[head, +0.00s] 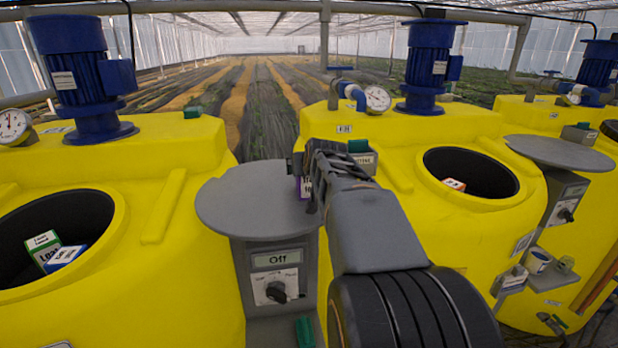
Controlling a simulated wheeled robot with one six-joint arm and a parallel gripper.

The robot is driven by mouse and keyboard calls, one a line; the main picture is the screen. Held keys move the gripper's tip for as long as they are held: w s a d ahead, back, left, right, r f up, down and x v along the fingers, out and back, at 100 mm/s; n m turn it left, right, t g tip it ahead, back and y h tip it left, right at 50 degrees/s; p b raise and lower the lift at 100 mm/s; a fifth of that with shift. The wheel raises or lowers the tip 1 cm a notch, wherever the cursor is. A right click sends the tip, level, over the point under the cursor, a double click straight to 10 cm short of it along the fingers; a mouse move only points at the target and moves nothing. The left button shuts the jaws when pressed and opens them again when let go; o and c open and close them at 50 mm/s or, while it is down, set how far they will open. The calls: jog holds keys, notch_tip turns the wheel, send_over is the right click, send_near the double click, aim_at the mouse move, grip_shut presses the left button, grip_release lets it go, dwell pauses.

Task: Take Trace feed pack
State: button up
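A pack with a purple edge (305,187) stands on the grey round shelf (240,205) between the two nearer yellow tanks. Most of it is hidden behind my gripper (316,180), and its label is too covered to read, so I cannot tell if it is the Trace pack. My gripper is at the shelf's right side, close in front of the pack. Its fingertips are dark and overlap the pack in this view. I cannot tell whether they touch it or how far apart they are.
Inside the left tank's opening (98,212) lie a green-and-white pack (42,246) and a blue-and-white pack (66,257). An orange-and-white pack (454,184) lies in the right tank. A control box (275,275) reading OFF is below the shelf.

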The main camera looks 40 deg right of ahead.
jog(key=c, duration=1.2)
jog(key=shift+r, duration=0.1)
